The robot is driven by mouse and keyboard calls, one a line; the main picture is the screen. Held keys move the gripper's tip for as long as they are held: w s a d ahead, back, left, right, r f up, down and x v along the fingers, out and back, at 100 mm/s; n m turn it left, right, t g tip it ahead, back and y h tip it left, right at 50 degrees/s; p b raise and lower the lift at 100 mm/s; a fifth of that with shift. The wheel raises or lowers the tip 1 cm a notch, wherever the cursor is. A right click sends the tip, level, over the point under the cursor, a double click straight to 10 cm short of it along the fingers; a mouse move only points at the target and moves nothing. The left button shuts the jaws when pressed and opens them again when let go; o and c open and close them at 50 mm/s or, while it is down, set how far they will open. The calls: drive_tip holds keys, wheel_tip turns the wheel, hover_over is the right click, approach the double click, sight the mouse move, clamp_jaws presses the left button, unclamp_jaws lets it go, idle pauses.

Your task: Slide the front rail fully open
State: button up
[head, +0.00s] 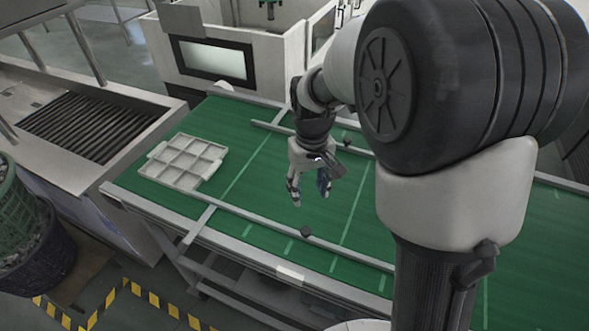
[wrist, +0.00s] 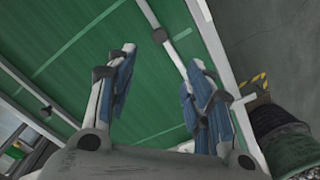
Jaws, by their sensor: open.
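The front rail (head: 260,218) is a pale grey bar along the near side of the green table. A dark round knob (head: 305,232) stands on it. In the wrist view the front rail (wrist: 177,58) and its knob (wrist: 160,35) lie beyond my fingertips. My gripper (head: 310,198) is open and empty, pointing down above the table, behind the knob in the head view. In the wrist view the two blue-padded fingers (wrist: 163,57) are spread apart, with nothing between them. They appear clear of the knob.
A second rail (head: 275,128) with a dark knob (head: 347,142) runs along the far side. A white compartment tray (head: 183,162) lies at the table's left end. Baskets (head: 38,235) stand at lower left. The green surface (head: 250,180) between tray and gripper is clear.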

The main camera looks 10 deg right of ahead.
sight(306, 230)
wheel_tip(306, 230, down, 18)
drive_tip(key=b, duration=0.3)
drive_tip(key=shift+r, duration=0.15)
drive_tip(key=shift+c, duration=0.3)
clamp_jaws()
idle(0.3)
